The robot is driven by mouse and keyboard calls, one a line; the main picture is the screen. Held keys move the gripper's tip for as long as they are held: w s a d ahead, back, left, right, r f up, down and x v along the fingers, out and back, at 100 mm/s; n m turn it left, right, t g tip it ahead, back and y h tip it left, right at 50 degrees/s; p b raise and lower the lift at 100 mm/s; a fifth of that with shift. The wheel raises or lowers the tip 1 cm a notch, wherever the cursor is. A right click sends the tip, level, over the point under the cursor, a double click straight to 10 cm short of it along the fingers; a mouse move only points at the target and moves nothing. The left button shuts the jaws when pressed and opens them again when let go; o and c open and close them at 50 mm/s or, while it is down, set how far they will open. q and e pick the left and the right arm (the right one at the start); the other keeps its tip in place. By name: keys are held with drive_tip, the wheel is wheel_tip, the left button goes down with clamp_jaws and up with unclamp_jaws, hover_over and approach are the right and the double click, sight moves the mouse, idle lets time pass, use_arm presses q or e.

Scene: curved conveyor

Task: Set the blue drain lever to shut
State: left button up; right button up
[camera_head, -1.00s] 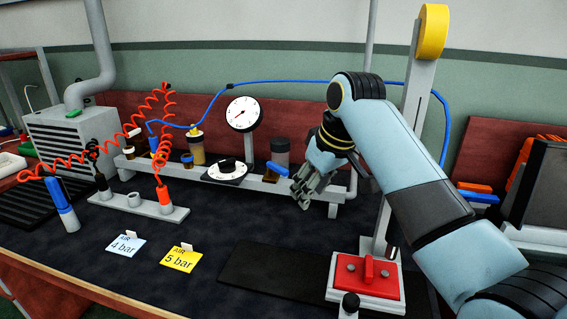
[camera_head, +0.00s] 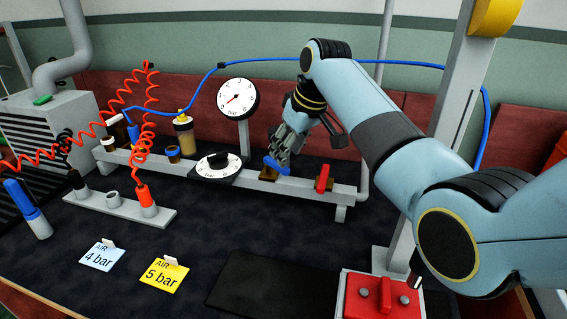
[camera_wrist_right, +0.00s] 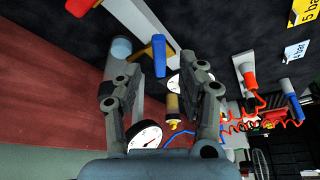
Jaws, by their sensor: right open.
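The blue drain lever (camera_head: 277,166) sits on a brass-coloured valve on the grey rail, right of the black dial. In the right wrist view the blue lever (camera_wrist_right: 159,56) shows between and beyond the two fingers, pointing across its brass body. My right gripper (camera_head: 284,146) is at the lever in the head view and partly covers it. The right wrist view shows the right gripper (camera_wrist_right: 163,88) with fingers spread and nothing between the pads. I cannot tell whether a finger touches the lever. My left gripper is out of view.
A red lever (camera_head: 322,178) stands close to the right on the same rail (camera_head: 343,191). A pressure gauge (camera_head: 238,98) and a black dial (camera_head: 218,165) are to the left. A blue hose (camera_head: 400,64) runs behind my arm. The dark mat in front is clear.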

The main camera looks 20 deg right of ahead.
sight(276, 165)
drive_tip(key=x, duration=0.4)
drive_tip(key=shift+w+f+b, duration=0.1)
drive_tip(key=shift+f+b, duration=0.05)
drive_tip(key=shift+b, duration=0.15)
drive_tip(key=shift+w+f, duration=0.1)
drive_tip(key=shift+f, duration=0.25)
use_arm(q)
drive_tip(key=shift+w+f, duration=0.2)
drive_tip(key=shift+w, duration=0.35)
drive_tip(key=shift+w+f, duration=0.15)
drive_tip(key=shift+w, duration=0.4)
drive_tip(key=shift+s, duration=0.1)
use_arm(e)
drive_tip(key=shift+c, duration=0.2)
drive_tip(key=shift+c, duration=1.3)
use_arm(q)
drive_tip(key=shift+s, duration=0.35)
use_arm(e)
clamp_jaws()
